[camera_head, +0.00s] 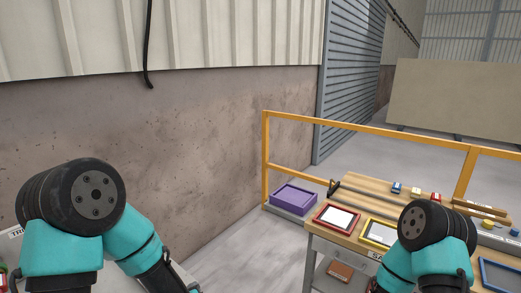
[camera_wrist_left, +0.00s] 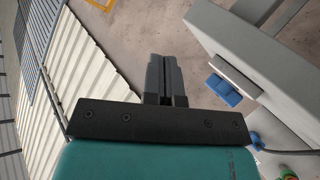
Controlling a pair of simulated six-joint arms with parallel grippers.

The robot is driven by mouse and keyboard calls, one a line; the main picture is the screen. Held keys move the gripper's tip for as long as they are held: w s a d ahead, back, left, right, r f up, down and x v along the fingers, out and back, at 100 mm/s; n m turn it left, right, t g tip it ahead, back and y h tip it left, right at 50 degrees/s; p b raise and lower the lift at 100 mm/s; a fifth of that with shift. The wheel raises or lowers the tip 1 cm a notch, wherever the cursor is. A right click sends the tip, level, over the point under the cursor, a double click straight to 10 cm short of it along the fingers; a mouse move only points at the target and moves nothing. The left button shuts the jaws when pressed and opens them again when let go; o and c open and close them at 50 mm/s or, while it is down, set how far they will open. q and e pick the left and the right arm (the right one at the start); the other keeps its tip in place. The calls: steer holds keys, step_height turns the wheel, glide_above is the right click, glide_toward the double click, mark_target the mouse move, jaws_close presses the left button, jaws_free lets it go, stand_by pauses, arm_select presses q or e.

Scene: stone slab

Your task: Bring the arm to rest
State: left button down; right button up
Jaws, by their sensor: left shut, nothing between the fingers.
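My left arm (camera_head: 70,240), teal with black joints, is bent in the lower left of the head view. Its lower part runs down to the bottom edge, where the gripper is mostly cut off. In the left wrist view my left gripper (camera_wrist_left: 166,72) is shut, its two dark fingers together with nothing between them. It is in the air, apart from any object. My right arm (camera_head: 432,245) is bent in the lower right of the head view; its gripper is out of sight.
A wooden workbench (camera_head: 372,197) with red and yellow frames stands at right, partly behind my right arm. A purple tray (camera_head: 293,198) lies at its left. A yellow railing (camera_head: 370,128) runs behind. In the wrist view, a grey slab-like structure (camera_wrist_left: 250,65) with a blue piece (camera_wrist_left: 224,90) is right of the fingers.

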arm_select(q)
steer(key=s+a+f+m+g+h, duration=0.1)
steer(key=s+f+g, duration=0.5)
steer(key=f, duration=0.5)
steer(key=s+a+f+m+g+h, duration=0.2)
steer(key=s+f+g, duration=0.4)
steer(key=s+f, duration=0.4)
steer(key=shift+s+f+g, duration=0.25)
steer(key=shift+f+g, duration=0.15)
steer(key=shift+f, duration=0.4)
